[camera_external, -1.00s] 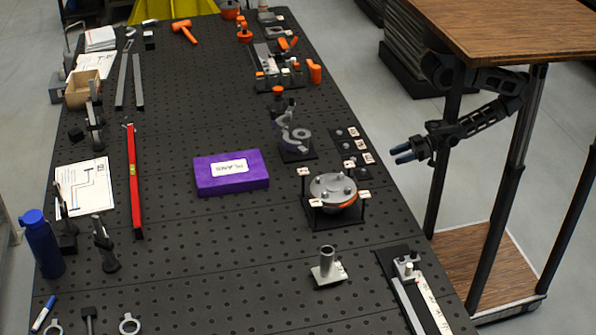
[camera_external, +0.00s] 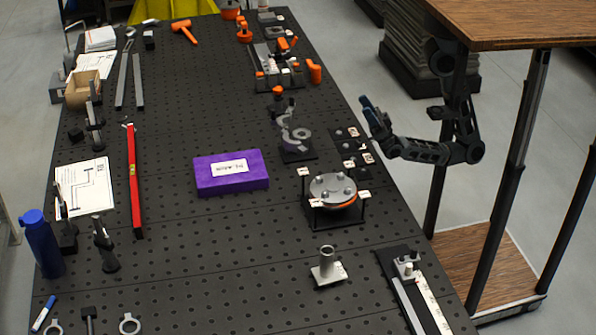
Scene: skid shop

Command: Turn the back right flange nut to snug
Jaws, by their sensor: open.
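The round grey flange (camera_external: 333,188) with an orange layer below its top plate sits on a black stand near the right side of the bench. Several nuts stand on its top, and small white labels stand around it; their text is too small to read. The back right nut (camera_external: 349,180) is a small grey knob on the plate. My gripper (camera_external: 369,108) is at the bench's right edge, behind and to the right of the flange, well apart from it. Its dark blue fingers point up and to the left, open and empty.
A grey pipe clamp stand (camera_external: 294,138) is behind the flange, beside a black plate with labelled parts (camera_external: 353,147). A purple box (camera_external: 230,172) lies to the left. A post on a base (camera_external: 328,268) stands in front. The perforated bench (camera_external: 210,240) has clear room between.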

